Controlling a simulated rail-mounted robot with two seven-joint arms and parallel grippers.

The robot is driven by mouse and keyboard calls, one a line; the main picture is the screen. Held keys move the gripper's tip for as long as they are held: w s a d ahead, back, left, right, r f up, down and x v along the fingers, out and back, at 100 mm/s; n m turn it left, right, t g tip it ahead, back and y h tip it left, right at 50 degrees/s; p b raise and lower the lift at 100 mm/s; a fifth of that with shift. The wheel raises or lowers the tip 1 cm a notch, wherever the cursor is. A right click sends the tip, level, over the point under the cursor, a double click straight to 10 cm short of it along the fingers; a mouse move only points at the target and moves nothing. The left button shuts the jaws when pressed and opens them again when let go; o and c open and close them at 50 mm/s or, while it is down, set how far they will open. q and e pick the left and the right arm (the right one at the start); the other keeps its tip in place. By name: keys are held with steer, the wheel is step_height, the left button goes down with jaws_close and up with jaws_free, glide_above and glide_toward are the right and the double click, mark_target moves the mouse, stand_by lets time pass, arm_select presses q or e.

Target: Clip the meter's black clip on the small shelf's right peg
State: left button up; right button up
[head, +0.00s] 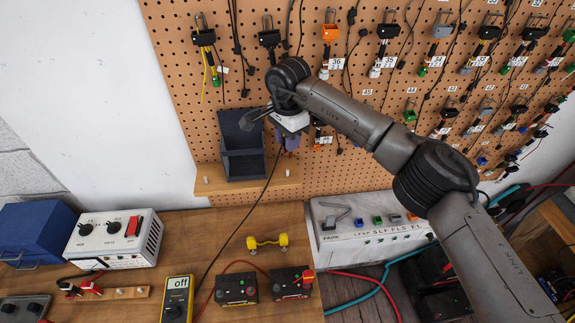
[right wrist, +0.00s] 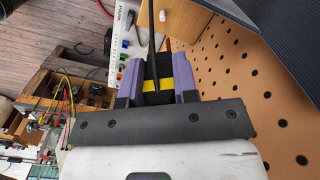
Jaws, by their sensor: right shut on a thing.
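The yellow meter (head: 177,300) stands on the bench at the bottom of the head view, its display reading "off". A black lead runs up from it to my right gripper (head: 291,143). In the right wrist view the purple fingers of that gripper (right wrist: 158,85) are shut on the black clip (right wrist: 152,72), which has a yellow band. The small wooden shelf (head: 265,184) is on the pegboard, and the gripper is above its right end. Its right peg (head: 288,172) is a small pale stub below the gripper; a pale peg (right wrist: 168,16) also shows in the wrist view. My left gripper is out of view.
A dark open bin (head: 243,165) stands on the shelf, close left of the gripper. The pegboard (head: 350,170) is behind, with several hanging clips and leads. Below are a yellow double-ended part (head: 267,243), two black boxes, a white power unit (head: 113,240) and a white panel (head: 365,215).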

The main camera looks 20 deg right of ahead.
steer(key=f+b, duration=0.1)
steer(key=f, duration=0.3)
steer(key=shift+w+f+b, duration=0.2)
steer(key=shift+b, duration=0.2)
steer(key=shift+f, duration=0.4)
steer(key=shift+f, duration=0.15)
steer(key=shift+f+b, duration=0.6)
steer(key=shift+f, duration=0.45)
steer(key=o, duration=0.8)
